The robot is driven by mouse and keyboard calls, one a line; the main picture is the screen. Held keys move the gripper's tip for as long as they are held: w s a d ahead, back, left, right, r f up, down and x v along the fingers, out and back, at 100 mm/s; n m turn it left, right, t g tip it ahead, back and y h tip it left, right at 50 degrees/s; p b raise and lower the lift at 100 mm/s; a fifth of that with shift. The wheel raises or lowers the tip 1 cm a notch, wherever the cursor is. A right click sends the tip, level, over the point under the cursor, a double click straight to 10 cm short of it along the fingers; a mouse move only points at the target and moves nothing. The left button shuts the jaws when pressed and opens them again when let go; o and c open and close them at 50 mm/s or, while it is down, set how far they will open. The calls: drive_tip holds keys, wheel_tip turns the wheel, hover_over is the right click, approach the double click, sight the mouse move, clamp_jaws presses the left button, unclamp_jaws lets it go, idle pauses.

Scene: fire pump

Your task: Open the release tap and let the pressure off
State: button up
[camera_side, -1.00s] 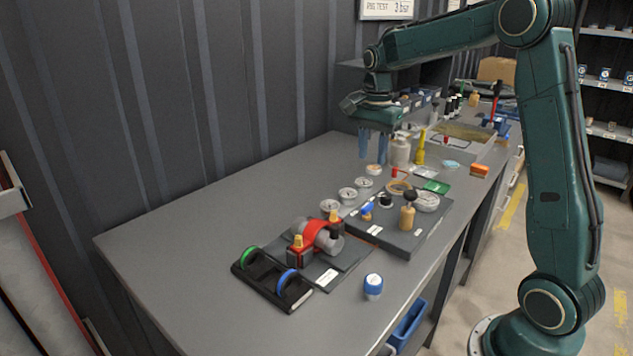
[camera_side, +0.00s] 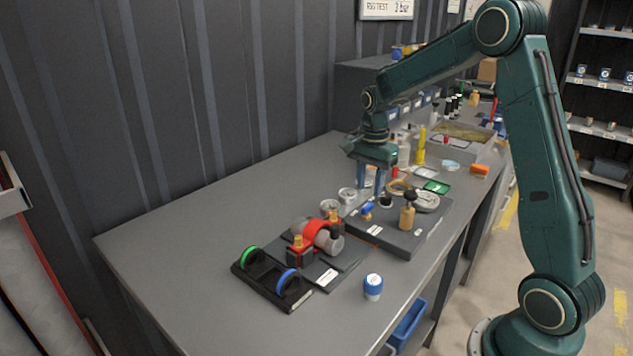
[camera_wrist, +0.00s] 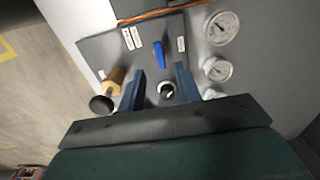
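The release tap appears to be the small blue lever (camera_side: 367,209) on a dark grey board (camera_side: 395,238) on the bench. It also shows in the wrist view (camera_wrist: 159,55), just beyond my fingertips and between their lines. My gripper (camera_side: 369,193) points down over the back edge of the board, close to the lever. In the wrist view its two blue fingers (camera_wrist: 161,70) stand apart with nothing held. A round black-ringed fitting (camera_wrist: 166,90) shows between them. I cannot tell how high the fingertips are above the lever.
Round gauges (camera_side: 347,195) lie along the board's other side. The bench's near left is clear.

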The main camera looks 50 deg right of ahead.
sight(368, 205)
drive_tip(key=shift+f, duration=2.8)
drive_tip(key=shift+c, duration=0.2)
clamp_jaws()
